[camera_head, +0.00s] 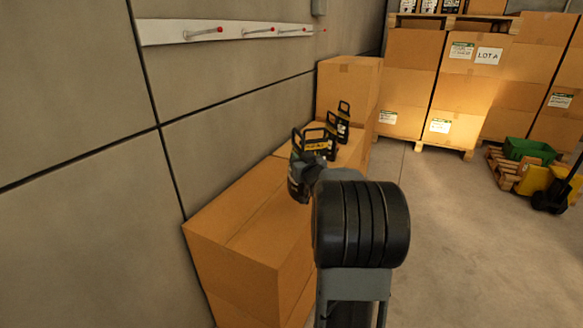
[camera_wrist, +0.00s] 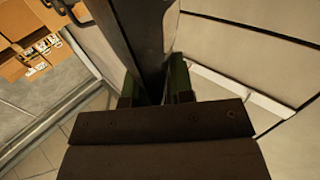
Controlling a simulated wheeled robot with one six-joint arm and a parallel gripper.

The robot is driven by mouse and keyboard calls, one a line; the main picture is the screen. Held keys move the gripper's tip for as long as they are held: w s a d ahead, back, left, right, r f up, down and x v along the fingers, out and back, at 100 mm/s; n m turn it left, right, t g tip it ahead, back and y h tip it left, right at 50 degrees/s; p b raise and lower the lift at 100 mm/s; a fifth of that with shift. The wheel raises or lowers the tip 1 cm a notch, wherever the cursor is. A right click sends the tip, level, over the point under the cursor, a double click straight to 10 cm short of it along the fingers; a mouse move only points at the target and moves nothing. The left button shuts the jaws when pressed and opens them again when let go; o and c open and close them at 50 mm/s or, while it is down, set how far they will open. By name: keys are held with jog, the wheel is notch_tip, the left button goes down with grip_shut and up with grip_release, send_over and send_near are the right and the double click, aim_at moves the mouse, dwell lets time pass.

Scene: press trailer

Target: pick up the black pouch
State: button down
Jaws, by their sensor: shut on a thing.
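A black pouch (camera_head: 296,184) with a looped handle is at the near end of a row of similar black items in the head view. My gripper (camera_head: 308,172) is shut on this pouch and partly covers it. In the wrist view, the dark pouch (camera_wrist: 142,35) stands between the two green-sided fingers of my gripper (camera_wrist: 156,88). Its lower part is hidden there by the gripper body. I cannot tell whether its base touches the box below.
More black items with handles and yellow labels (camera_head: 331,128) stand behind on the cardboard boxes (camera_head: 245,225) along the wall. A taller box (camera_head: 347,88) stands behind them. A white rail with red-tipped pegs (camera_head: 175,32) is on the wall. Open floor (camera_head: 450,240) lies right.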

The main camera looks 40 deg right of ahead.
jog(key=s+d+r+p, duration=0.3)
jog(key=s+d+r, duration=0.4)
jog(key=d, duration=0.1)
jog(key=shift+s, duration=0.3)
jog(key=shift+a+f, duration=0.1)
dwell(0.4)
